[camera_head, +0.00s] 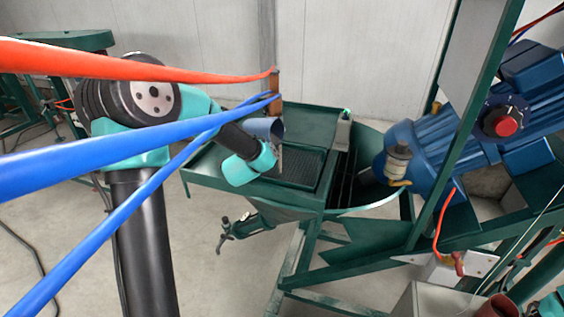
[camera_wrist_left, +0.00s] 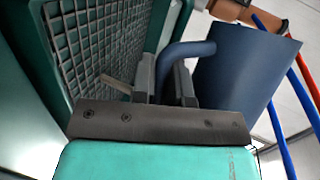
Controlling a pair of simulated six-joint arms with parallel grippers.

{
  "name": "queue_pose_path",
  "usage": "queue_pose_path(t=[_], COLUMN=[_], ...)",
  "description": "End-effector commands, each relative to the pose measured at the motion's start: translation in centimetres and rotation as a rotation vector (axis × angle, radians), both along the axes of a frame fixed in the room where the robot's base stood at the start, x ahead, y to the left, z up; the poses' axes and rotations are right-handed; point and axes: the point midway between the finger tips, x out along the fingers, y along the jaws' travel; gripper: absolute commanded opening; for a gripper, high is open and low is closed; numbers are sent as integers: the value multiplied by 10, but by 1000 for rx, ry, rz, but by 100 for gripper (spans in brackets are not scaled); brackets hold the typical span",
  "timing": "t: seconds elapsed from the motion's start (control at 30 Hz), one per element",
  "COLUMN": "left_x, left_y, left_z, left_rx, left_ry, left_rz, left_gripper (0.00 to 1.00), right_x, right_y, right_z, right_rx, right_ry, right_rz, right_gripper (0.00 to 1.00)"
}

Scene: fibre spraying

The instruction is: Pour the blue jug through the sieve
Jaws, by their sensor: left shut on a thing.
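The blue jug (camera_head: 262,128) is held above the left part of the green machine top in the head view. In the left wrist view the jug (camera_wrist_left: 243,75) is large at the right, with its curved handle (camera_wrist_left: 190,50) between my fingers. My left gripper (camera_wrist_left: 167,80) is shut on that handle; in the head view its wrist hides part of the jug. The sieve (camera_head: 296,167) is a dark mesh panel on the machine top, just right of the gripper. Its grid (camera_wrist_left: 100,45) fills the left of the wrist view. I cannot see the jug's contents. My right gripper is not in view.
A blue motor (camera_head: 430,150) and green frame beams stand to the right. A small grey fitting (camera_head: 343,130) is on the machine's back edge. Open concrete floor lies below.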

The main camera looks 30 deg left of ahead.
Motion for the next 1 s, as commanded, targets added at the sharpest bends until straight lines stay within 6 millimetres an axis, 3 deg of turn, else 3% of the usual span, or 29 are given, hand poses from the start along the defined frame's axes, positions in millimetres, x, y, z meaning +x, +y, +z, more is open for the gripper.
queue_pose_path(t=[1.0], left_x=[0], left_y=[3], left_z=[7], left_rx=[112], left_ry=[-5], left_rz=[0], left_gripper=[0], right_x=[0], right_y=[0], right_z=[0], right_rx=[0], right_ry=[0], right_rz=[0], right_gripper=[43])
